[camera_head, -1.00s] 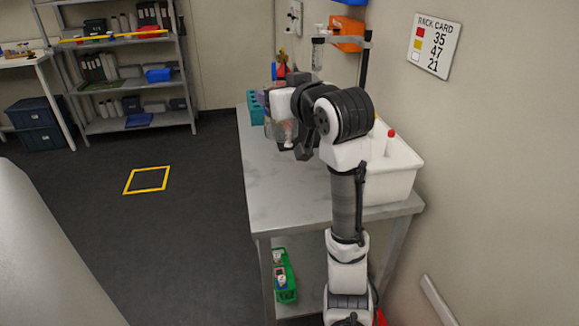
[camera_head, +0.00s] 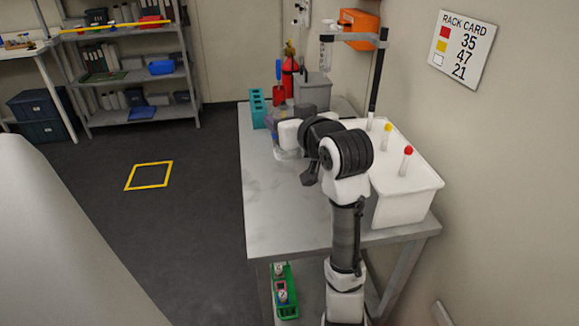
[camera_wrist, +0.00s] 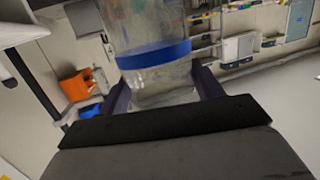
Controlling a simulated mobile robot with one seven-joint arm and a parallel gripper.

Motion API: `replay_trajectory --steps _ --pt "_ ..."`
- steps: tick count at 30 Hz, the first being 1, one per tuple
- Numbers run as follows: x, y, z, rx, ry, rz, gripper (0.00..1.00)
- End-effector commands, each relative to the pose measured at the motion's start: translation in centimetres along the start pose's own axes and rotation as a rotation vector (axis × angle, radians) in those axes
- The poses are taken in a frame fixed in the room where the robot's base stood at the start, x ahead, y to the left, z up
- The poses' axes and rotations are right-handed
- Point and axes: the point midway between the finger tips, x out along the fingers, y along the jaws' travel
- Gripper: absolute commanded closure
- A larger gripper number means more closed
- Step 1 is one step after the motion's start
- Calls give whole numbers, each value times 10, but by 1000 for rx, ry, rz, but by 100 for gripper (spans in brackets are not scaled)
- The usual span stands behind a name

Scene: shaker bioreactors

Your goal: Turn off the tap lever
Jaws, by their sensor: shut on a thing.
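My gripper (camera_wrist: 155,100) is shut on a clear cylindrical vessel (camera_wrist: 155,62) with a blue band, which stands up between the two dark fingers in the wrist view. In the head view this vessel (camera_head: 286,151) is partly hidden by my wrist, above the left side of the grey bench. I cannot make out a tap lever in either view. A dark stand (camera_head: 379,75) with a side arm holding a clear tube (camera_head: 325,50) rises at the back right of the bench.
A white tub (camera_head: 405,205) with red-, yellow- and white-capped tubes stands right of my arm. A teal rack (camera_head: 257,108), grey bin (camera_head: 313,92) and red bottle-like object (camera_head: 287,78) stand behind. The bench's front left (camera_head: 275,215) is clear. An orange bin (camera_head: 360,28) hangs on the wall.

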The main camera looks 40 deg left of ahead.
Motion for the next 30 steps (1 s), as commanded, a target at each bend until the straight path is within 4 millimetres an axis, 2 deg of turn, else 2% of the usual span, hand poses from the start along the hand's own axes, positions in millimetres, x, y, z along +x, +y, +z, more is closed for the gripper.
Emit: replay_trajectory --steps 6,10,17,24,30 --pt "9 -1 48 3 -3 -2 62" --pt "14 -1 70 2 -1 -1 62" --pt "18 0 88 0 0 -1 62" --pt "24 -1 117 1 0 -1 62" --pt "24 0 121 -2 3 0 62"
